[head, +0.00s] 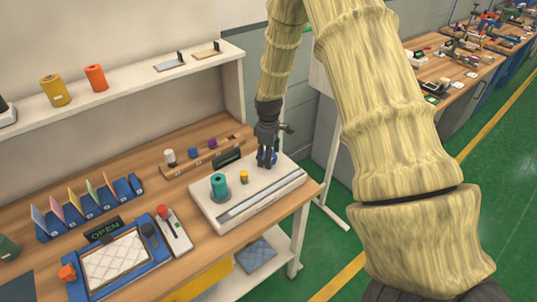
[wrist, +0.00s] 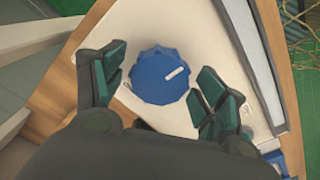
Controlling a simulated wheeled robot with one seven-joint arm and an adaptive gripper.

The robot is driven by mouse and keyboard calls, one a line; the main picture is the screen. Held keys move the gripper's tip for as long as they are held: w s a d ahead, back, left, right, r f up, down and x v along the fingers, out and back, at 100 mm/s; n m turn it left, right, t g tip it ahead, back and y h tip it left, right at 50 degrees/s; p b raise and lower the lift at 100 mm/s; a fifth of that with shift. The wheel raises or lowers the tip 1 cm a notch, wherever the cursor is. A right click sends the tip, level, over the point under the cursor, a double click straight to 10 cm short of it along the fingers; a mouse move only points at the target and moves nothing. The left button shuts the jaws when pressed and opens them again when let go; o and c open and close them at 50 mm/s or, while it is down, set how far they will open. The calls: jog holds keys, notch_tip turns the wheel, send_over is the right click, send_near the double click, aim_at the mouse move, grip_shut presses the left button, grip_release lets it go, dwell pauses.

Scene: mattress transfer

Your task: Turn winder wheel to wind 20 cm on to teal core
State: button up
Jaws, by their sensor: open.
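A white winder unit (head: 228,222) stands on the wooden bench. The teal core (head: 219,185) stands upright near its left end, with a small yellow cylinder (head: 244,177) to its right. The blue winder wheel (head: 274,158) is at the unit's far right, mostly hidden by my gripper (head: 266,162). In the wrist view the wheel (wrist: 158,76) is a lobed blue knob with a white mark pointing to the upper right. My gripper (wrist: 155,98) is open over it, with one finger to each side. Both fingers look apart from the wheel.
A rack with small coloured spools (head: 192,153) and a dark display (head: 227,157) stand behind the unit. A blue-framed tray (head: 117,262), an OPEN sign (head: 104,229) and a coloured card rack (head: 90,208) lie left. A shelf (head: 130,90) runs above.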

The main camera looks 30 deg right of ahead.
jog(key=c, duration=1)
